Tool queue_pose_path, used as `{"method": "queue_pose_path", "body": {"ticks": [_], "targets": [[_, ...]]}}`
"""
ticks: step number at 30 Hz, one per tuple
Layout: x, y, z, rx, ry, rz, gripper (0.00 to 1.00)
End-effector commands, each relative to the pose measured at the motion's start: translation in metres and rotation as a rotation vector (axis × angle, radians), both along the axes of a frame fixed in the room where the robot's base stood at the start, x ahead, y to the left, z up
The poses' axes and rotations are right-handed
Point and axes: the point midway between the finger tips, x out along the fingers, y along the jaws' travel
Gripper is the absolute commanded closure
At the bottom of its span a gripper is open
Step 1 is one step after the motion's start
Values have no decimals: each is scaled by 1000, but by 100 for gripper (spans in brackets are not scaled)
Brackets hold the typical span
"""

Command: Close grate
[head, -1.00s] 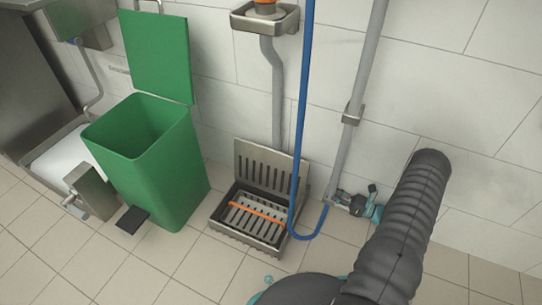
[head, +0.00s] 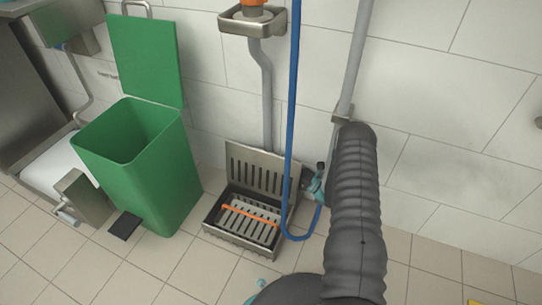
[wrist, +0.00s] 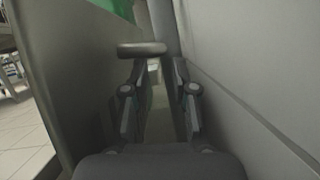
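The metal grate (head: 256,168) is a slotted plate, raised nearly upright at the back of a floor drain box (head: 238,247). My gripper (head: 312,184) is beside the grate's right edge, close to the wall. In the wrist view, my gripper (wrist: 155,75) is open, with a gap between its two fingers and nothing seen between them. A grey plate (wrist: 75,75), likely the back of the grate, is on the left, and the wall (wrist: 245,60) is on the right. Whether a finger touches either cannot be told.
An orange rod (head: 249,215) lies across the drain box. A blue hose (head: 291,120) hangs in front of the grate's right side. A grey pipe (head: 266,100) runs down behind the grate. A green bin (head: 150,175) with its lid up stands to the left.

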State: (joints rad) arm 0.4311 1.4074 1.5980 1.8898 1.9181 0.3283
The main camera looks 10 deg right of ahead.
Motion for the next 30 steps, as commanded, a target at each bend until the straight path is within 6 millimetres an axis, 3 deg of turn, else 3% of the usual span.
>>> {"method": "queue_pose_path", "body": {"ticks": [9, 23, 26, 30], "targets": [[28, 34, 18, -1, -2, 1, 73], [34, 41, 22, 0, 0, 0, 73], [34, 41, 22, 0, 0, 0, 98], [34, 41, 22, 0, 0, 0, 100]]}}
